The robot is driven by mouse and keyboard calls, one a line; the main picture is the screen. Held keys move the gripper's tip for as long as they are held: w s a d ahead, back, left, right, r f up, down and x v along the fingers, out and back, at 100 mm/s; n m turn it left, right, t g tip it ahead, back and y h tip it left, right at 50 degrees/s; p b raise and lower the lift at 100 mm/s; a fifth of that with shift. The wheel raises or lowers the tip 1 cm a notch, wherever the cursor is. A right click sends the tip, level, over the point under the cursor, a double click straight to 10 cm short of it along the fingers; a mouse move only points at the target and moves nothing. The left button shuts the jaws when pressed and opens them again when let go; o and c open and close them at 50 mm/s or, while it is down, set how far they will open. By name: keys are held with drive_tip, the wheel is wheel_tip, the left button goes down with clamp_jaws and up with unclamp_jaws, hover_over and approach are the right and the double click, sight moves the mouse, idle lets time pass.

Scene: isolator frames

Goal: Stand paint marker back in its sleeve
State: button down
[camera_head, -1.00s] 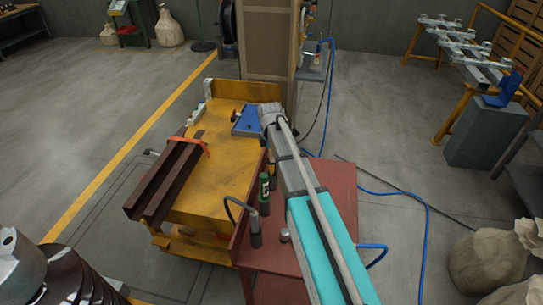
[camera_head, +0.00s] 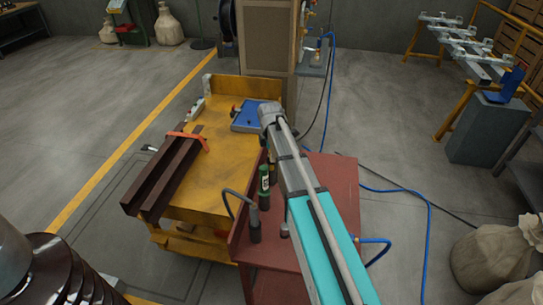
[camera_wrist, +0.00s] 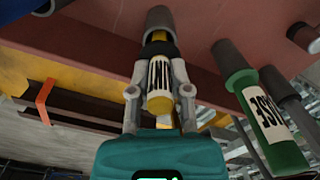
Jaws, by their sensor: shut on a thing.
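I cannot tell how far the end sits inside. In the head view my arm hides the gripper and the marker.
A green labelled marker (camera_wrist: 272,125) stands in a grey holder right of my gripper; it also shows in the head view (camera_head: 264,181). A dark holder (camera_head: 255,228) with a cable is near it. The red bench (camera_head: 335,185) borders a yellow cart (camera_head: 215,180) carrying brown steel channels (camera_head: 165,175).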

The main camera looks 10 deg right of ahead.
drive_tip(key=shift+f+b, duration=1.45)
drive_tip(key=shift+f, duration=0.15)
drive_tip(key=shift+c, duration=2.4)
unclamp_jaws()
drive_tip(key=shift+r, duration=0.2)
wheel_tip(320, 180, up, 13)
drive_tip(key=p, duration=1.3)
drive_tip(key=shift+r+p, duration=0.2)
drive_tip(key=shift+p, duration=0.2)
drive_tip(key=w+r+p, duration=0.2)
drive_tip(key=r+p, duration=0.6)
drive_tip(key=w+d+r+m+p, duration=0.1)
drive_tip(key=w+r+p, duration=0.2)
drive_tip(key=r+p, duration=0.5)
drive_tip(key=shift+w+r+m+p, duration=0.15)
drive_tip(key=shift+r+m+p, duration=0.15)
drive_tip(key=shift+r+p, duration=0.1)
